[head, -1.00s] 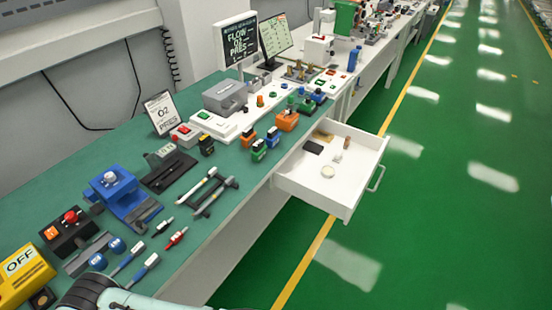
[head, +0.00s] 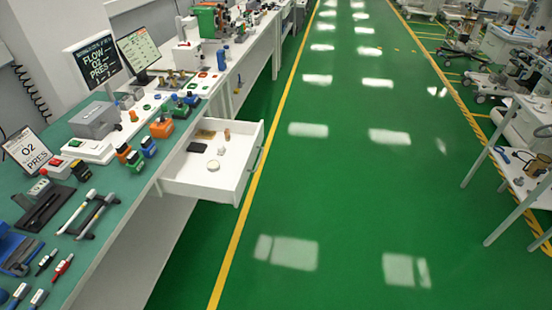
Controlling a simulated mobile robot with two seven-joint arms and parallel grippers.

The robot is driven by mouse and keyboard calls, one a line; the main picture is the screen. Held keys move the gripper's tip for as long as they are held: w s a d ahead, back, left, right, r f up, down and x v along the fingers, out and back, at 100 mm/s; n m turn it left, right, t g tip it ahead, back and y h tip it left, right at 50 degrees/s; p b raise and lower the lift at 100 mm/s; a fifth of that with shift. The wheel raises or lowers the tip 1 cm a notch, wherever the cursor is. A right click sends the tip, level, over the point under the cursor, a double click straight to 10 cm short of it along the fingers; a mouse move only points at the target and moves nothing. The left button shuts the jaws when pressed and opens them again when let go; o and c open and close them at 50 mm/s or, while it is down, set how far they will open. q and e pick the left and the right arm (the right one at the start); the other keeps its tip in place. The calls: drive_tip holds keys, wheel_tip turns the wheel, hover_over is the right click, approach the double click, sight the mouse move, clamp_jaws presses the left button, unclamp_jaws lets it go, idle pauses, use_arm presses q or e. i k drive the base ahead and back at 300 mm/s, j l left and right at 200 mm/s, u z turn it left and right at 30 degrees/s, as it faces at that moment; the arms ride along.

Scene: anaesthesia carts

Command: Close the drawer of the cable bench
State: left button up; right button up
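The white drawer (head: 205,187) of the cable bench (head: 131,188) stands pulled out over the aisle floor. Its handle (head: 254,160) is on the right-hand front face. Inside the drawer lie a dark flat item (head: 197,147), a pale round item (head: 213,165) and a few small tan pieces. The bench has a green top and white sides. Neither of my grippers shows in the head view.
Tools, boxes and a sign (head: 27,150) crowd the bench top. The green floor (head: 340,190) right of the drawer is clear, with a yellow line (head: 243,218) passing by the drawer. A white cart (head: 523,165) and other equipment stand at the right.

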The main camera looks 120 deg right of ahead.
sight(186, 174)
drive_tip(key=z, duration=3.55)
